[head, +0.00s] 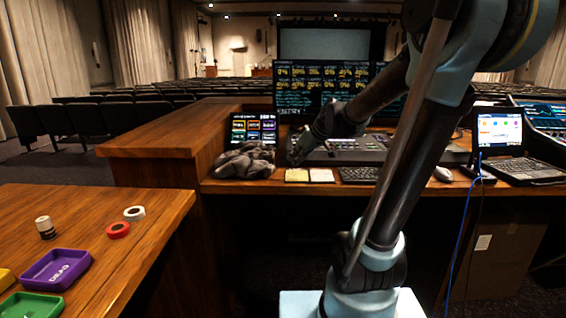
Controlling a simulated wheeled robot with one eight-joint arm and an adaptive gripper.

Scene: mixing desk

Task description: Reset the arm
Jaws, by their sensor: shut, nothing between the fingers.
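My arm rises from its pale blue base at the lower right, bends at the top right and reaches back down over the desk. My gripper (297,148) is at the end of it, pointing down and to the left. It is shut and empty. It is close to the right side of a grey crumpled heap (243,163) on the desk and in front of the mixing console (350,150). I cannot tell whether it touches anything there.
A tablet (254,130) leans behind the heap. Notes (297,175), a keyboard (359,174), a mouse (443,174) and a laptop (500,135) line the desk. A side table (150,205) holds a purple tray (57,270), a green tray (32,306) and tape rolls (118,230). A blue cable (462,230) hangs at right.

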